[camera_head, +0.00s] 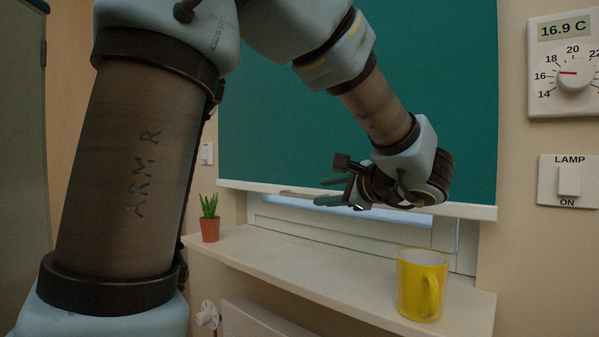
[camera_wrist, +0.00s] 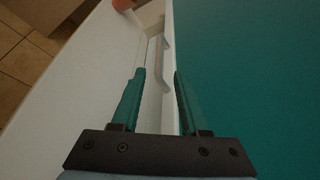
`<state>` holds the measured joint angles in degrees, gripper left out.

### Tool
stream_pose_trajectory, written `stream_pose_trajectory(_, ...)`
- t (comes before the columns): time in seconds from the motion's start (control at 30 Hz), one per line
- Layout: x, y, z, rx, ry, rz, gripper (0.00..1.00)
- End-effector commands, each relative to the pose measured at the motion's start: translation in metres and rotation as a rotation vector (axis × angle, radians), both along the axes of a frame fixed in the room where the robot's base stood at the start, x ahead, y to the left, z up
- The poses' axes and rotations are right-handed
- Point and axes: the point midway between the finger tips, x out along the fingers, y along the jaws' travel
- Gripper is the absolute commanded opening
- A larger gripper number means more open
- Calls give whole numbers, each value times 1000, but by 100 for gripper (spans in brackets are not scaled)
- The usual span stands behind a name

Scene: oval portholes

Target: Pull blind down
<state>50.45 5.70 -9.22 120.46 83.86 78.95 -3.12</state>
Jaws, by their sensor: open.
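The teal blind (camera_head: 290,120) hangs over most of the window; it also fills the right of the wrist view (camera_wrist: 250,70). Its white bottom bar (camera_head: 465,210) hangs above the sill, leaving a low strip of window uncovered. A pale handle-like strip (camera_head: 297,193) shows at the bar; it also shows in the wrist view (camera_wrist: 162,65), ahead between the fingers. My gripper (camera_head: 328,191) is open at the bar's height, in front of the blind; its teal fingers also show in the wrist view (camera_wrist: 160,78). I cannot tell whether either finger touches the bar.
The white sill (camera_head: 330,275) runs below. A radiator (camera_head: 260,320) is under the sill. A thermostat (camera_head: 570,65) and lamp switch (camera_head: 569,181) are on the right wall.

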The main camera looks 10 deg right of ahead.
Motion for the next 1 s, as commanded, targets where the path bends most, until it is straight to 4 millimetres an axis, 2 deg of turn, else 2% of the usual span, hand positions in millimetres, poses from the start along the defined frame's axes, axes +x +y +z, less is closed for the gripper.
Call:
stream_pose_trajectory(0.13, 1, 5, 0, 9, 8, 3, 45)
stream_pose_trajectory(0.27, 14, 11, -3, 9, 9, 5, 45)
stream_pose_trajectory(0.7, 80, 42, -19, 9, 8, 5, 45)
stream_pose_trajectory(1.0, 94, 48, -23, 7, 7, 2, 45)
